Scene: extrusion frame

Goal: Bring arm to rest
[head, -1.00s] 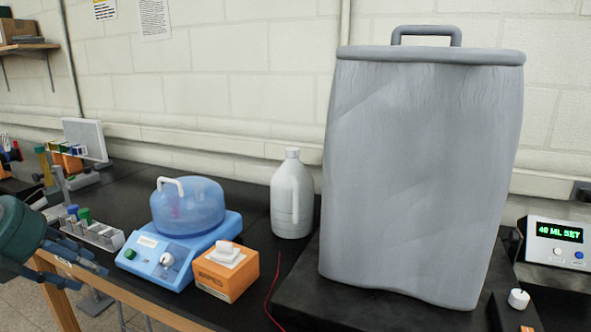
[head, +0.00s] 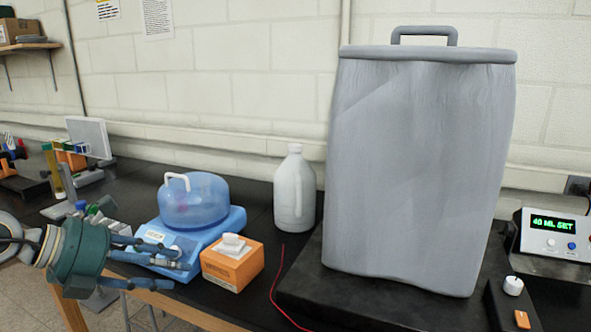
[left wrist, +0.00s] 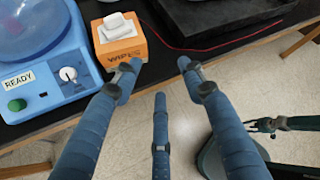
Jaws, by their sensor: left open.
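My left gripper (head: 188,256) comes in from the left in the head view, its teal palm and blue fingers in front of the bench. Its fingers are spread open and nothing is between them. In the left wrist view the open fingers (left wrist: 158,82) hang over the floor just off the bench's front edge, near the orange box (left wrist: 120,40). A dark claw-like shape at the right of that view looks like my right gripper (left wrist: 264,125); it is too small to tell its state.
On the black bench stand a blue device (head: 213,238) with a clear domed lid, the orange box (head: 232,268), a white jug (head: 294,190), a large grey container (head: 415,170) and a dispenser (head: 550,236). A red wire (head: 273,290) lies there. Floor (left wrist: 170,80) before the bench looks clear.

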